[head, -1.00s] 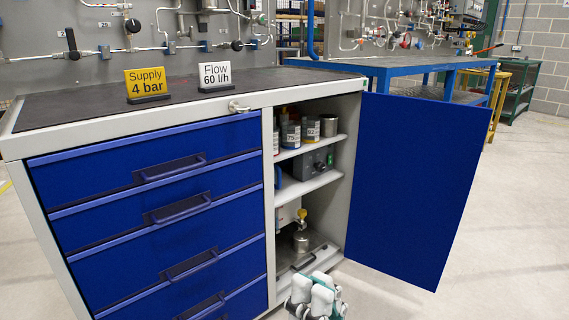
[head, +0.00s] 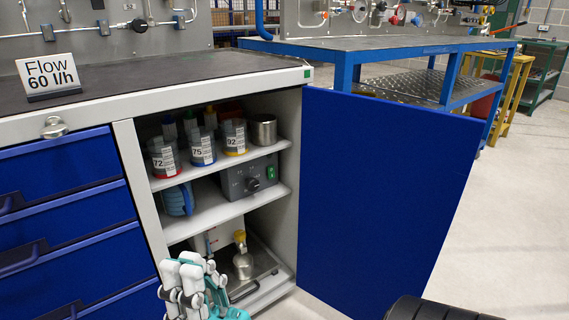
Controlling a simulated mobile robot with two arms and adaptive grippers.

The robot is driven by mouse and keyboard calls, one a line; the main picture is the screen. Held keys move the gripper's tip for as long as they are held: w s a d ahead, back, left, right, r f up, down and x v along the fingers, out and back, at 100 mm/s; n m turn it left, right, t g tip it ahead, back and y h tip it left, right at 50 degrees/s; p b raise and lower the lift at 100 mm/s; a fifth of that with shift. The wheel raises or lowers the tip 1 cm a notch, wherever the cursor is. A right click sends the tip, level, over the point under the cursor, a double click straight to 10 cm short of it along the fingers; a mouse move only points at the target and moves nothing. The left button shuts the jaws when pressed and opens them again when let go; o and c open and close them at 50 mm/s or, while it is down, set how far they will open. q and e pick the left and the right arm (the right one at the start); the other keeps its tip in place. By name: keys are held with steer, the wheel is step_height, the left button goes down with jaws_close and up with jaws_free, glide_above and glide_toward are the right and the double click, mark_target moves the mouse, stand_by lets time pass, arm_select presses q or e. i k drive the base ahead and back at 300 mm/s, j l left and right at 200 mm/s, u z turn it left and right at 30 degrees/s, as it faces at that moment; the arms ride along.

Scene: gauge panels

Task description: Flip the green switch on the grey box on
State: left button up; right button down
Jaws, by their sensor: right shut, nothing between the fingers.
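The grey box (head: 240,180) stands on the middle shelf of the open cabinet, toward the right side wall. A dark knob is on its front. The green switch (head: 271,173) is at the right end of that front; its position is too small to tell. My right gripper (head: 187,262) is at the bottom of the head view, in front of the lower compartment. It is shut and empty, below and to the left of the box, and apart from it. My left gripper is not in view.
Labelled cans (head: 203,148) and a metal cup (head: 263,130) stand on the shelf above. A blue object (head: 178,200) sits left of the box. A yellow-topped metal flask (head: 242,262) stands below. The blue door (head: 385,190) is open to the right.

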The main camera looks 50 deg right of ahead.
mark_target(271, 175)
steer(key=l, duration=0.65)
steer(key=k+l, duration=0.1)
steer(key=l, duration=0.55)
